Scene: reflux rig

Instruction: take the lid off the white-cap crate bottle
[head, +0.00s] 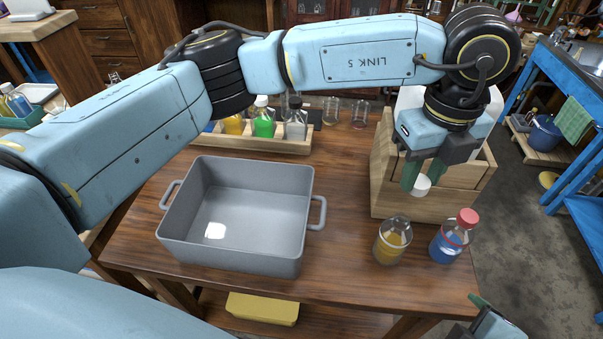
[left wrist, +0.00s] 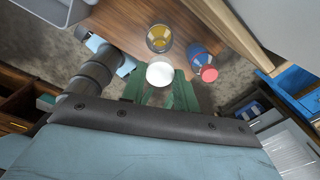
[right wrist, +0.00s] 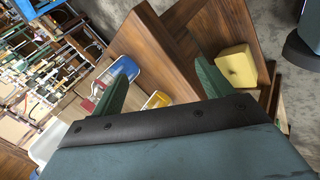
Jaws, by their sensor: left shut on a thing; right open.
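My left gripper (head: 420,172) is shut on a white lid (head: 421,186), in front of the wooden crate (head: 400,204). The lid also shows between the green fingers in the left wrist view (left wrist: 160,74). No bottle shows attached beneath the lid. A glass bottle with amber liquid (head: 391,243) stands upright on the table in front of the crate, its neck without a cap. It also shows in the left wrist view (left wrist: 158,38), just beyond the lid. My right gripper (right wrist: 160,85) is open and empty, low by the table's front right corner.
A blue bottle with a red cap (head: 449,243) stands right of the amber one, near the table edge. A grey tub (head: 230,247) fills the table's left middle. A wooden rack (head: 290,145) of bottles is behind it. A yellow box (head: 262,308) sits below.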

